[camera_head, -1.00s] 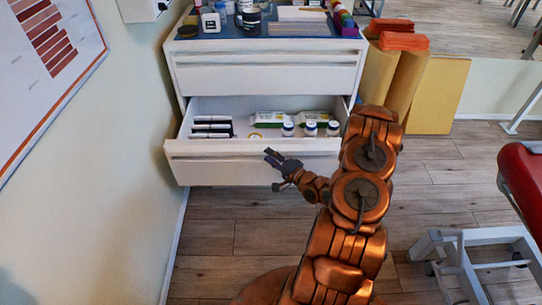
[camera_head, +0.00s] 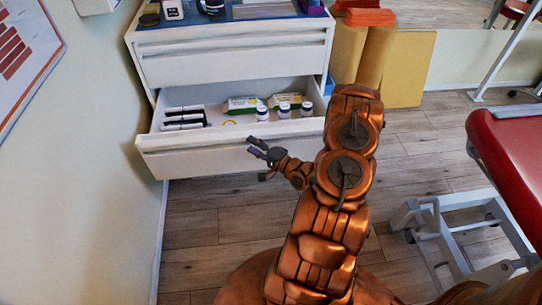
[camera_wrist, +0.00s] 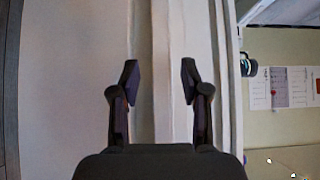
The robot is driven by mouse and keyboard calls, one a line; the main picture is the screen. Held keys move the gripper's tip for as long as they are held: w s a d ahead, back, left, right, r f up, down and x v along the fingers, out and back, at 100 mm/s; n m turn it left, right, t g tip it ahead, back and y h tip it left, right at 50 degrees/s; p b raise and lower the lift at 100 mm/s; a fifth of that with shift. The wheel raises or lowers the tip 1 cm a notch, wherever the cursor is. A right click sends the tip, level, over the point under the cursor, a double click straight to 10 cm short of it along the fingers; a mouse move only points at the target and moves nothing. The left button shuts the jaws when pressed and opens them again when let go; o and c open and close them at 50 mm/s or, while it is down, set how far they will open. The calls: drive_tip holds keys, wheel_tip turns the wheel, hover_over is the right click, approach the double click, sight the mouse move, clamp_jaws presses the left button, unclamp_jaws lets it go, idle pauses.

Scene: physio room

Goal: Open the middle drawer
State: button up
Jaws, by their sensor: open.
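The white drawer unit (camera_head: 235,66) stands against the left wall. Its top drawer is shut.
The open drawer holds dark-and-white boxes (camera_head: 184,118), green-and-white packs (camera_head: 243,105) and several white bottles (camera_head: 262,113). Yellow foam blocks (camera_head: 408,70) stand right of the unit. A red padded couch (camera_head: 510,150) with a white frame is at the right. Wooden floor (camera_head: 215,215) is clear before the drawer.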

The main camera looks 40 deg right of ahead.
drive_tip(key=s+d, duration=0.1)
drive_tip(key=s, duration=0.7)
drive_tip(key=shift+s+d, duration=0.25)
drive_tip(key=shift+s, duration=0.05)
drive_tip(key=shift+f, duration=0.1)
idle(0.3)
